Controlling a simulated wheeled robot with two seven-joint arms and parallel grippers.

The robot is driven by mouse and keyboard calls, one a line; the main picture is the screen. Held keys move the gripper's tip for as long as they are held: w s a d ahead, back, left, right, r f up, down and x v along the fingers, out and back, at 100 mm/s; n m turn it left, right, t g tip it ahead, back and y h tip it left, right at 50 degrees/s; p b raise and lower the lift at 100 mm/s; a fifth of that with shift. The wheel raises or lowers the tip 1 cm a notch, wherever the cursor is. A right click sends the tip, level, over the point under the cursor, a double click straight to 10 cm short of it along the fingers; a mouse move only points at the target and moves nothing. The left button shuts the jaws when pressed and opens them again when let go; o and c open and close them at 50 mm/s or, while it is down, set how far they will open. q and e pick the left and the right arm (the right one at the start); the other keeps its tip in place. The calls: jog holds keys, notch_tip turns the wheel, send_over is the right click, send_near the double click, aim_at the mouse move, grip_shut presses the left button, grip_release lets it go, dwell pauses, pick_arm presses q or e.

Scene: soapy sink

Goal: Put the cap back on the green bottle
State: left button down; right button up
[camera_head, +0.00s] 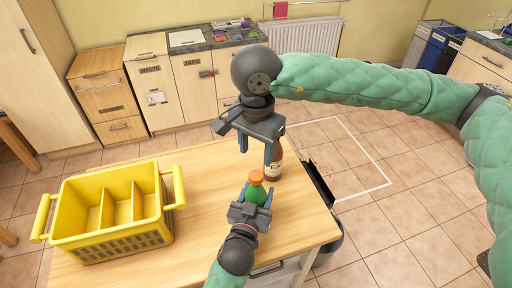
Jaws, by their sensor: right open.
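The green bottle (256,194) stands near the right end of the wooden table. An orange cap (257,177) shows at the top of the green bottle; I cannot tell whether it is fully seated. My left gripper (254,193) comes in from the bottom edge, with one finger on each side of the green bottle, and is shut on it. My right gripper (257,157) is open and points down above and behind the cap, with nothing between its fingers. The bottle's lower part is hidden by my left gripper.
A brown labelled bottle (275,168) stands just behind the green bottle, close to my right gripper's right finger. A yellow crate (112,244) with compartments fills the table's left part. Bare tabletop (202,200) lies between the crate and the bottles. The table's right edge is near.

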aim_at(256, 175)
jog(key=n, duration=1.5)
jog(key=shift+f, duration=4)
